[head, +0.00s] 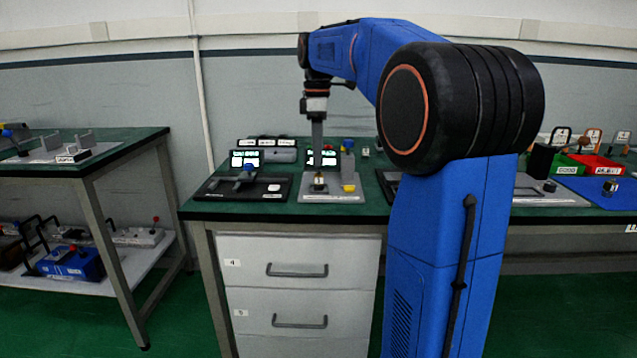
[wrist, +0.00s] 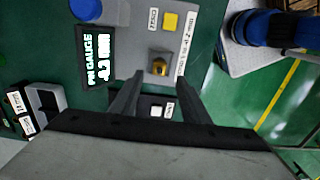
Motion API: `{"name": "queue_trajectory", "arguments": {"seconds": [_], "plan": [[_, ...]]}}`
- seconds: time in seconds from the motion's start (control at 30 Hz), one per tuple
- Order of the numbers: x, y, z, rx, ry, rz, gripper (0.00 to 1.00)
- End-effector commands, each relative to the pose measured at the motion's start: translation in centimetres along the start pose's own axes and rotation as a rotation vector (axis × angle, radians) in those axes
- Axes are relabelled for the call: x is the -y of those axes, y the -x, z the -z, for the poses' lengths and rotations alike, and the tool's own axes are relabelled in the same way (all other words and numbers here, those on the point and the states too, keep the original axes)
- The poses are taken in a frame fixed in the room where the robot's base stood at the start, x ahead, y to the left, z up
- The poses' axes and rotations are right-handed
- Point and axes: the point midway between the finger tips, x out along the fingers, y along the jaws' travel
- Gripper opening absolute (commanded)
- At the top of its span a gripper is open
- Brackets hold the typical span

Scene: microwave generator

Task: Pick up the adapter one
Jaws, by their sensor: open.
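A small brass-coloured piece (wrist: 158,67) stands on a grey fixture plate (wrist: 185,45) in the wrist view. It may be the adapter; no label naming it is readable. It also shows in the head view (head: 320,181). My gripper (wrist: 158,78) is open and empty, its two fingers spread to either side of the brass piece as seen from the wrist. In the head view my gripper (head: 317,138) points down above the plate; its fingertips' height over the piece is hard to tell.
A yellow block (wrist: 170,21) sits on the plate beside the brass piece. A pin gauge display (wrist: 97,57) stands behind. A black fixture (head: 243,187) is to the left. Red (head: 597,165) and green bins stand at the right. Free bench is narrow.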

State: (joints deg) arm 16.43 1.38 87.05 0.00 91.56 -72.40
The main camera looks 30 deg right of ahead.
Motion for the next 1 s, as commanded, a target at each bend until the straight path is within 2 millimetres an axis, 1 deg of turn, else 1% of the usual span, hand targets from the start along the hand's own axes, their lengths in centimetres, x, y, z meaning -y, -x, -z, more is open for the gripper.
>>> {"name": "queue_trajectory", "arguments": {"seconds": [0.03,0.27,0.5,0.6,0.7,0.9,0.97,1.0], "plan": [[0.1,-0.5,0.0,0.0,0.0,0.001,0.42],[0.0,-1.8,-0.1,0.0,0.0,0.001,0.42],[-0.1,-5.0,-0.3,0.0,0.0,0.002,0.42],[-0.2,-5.8,-0.3,0.0,0.0,0.001,0.42],[-0.2,-6.2,-0.3,0.0,0.0,0.0,0.42],[-0.2,-6.2,-0.3,0.0,0.0,0.0,0.42],[-0.2,-6.2,-0.3,0.0,0.0,0.0,0.28],[-0.2,-6.2,-0.3,0.0,0.0,0.0,0.18]]}}
